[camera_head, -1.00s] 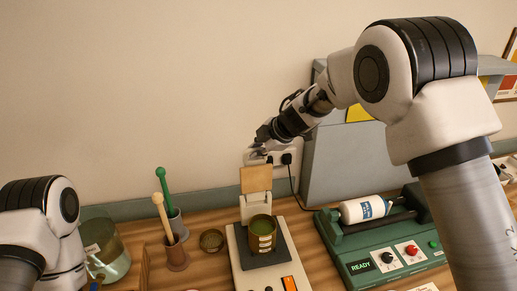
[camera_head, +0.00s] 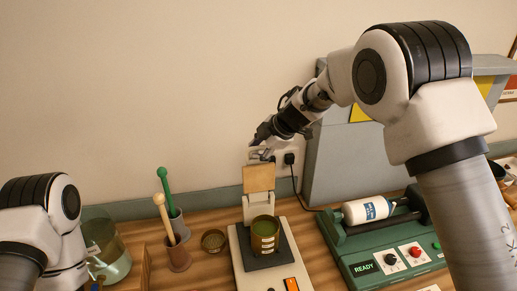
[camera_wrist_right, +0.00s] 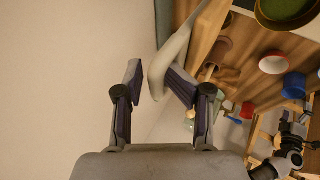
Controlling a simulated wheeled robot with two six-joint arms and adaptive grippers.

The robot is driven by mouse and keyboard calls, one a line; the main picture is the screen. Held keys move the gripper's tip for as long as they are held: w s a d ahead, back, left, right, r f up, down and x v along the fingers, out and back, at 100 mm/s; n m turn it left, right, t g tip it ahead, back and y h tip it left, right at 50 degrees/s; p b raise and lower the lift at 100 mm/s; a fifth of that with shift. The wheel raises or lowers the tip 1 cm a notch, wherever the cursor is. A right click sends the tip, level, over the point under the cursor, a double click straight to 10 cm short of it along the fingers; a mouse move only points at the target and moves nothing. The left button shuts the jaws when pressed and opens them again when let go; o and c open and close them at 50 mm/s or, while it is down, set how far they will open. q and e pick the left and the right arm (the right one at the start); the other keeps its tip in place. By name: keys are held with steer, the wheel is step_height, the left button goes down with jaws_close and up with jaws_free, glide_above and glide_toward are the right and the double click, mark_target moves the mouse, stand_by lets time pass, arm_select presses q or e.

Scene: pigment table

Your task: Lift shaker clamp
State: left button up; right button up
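The shaker (camera_head: 236,250) has a pale base with a dark pad and an orange switch. Its clamp (camera_head: 259,179), a tan plate on a pale hinged bracket, stands raised behind a tin of green pigment (camera_head: 264,236) on the pad. My right gripper (camera_head: 263,146) is just above the clamp's top edge, by the wall. In the right wrist view, the right gripper's fingers (camera_wrist_right: 152,82) are apart, with the clamp's curved pale lip (camera_wrist_right: 174,54) between them. The lip is close to the right-hand finger, with a gap at the left one.
A green roller machine (camera_head: 372,235) with a white bottle (camera_head: 367,209) stands right of the shaker. Green and tan pestles in holders (camera_head: 178,258), a small bowl (camera_head: 213,240) and a glass jar (camera_head: 106,252) are on the left.

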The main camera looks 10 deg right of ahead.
arm_select(q)
steer(key=shift+w, duration=0.1)
arm_select(e)
steer(key=shift+w, duration=0.1)
steer(key=shift+d+r, duration=0.1)
steer(key=shift+r, duration=0.15)
steer(key=v, duration=1.1)
steer(key=shift+s, duration=0.3)
steer(key=shift+w+r, duration=0.1)
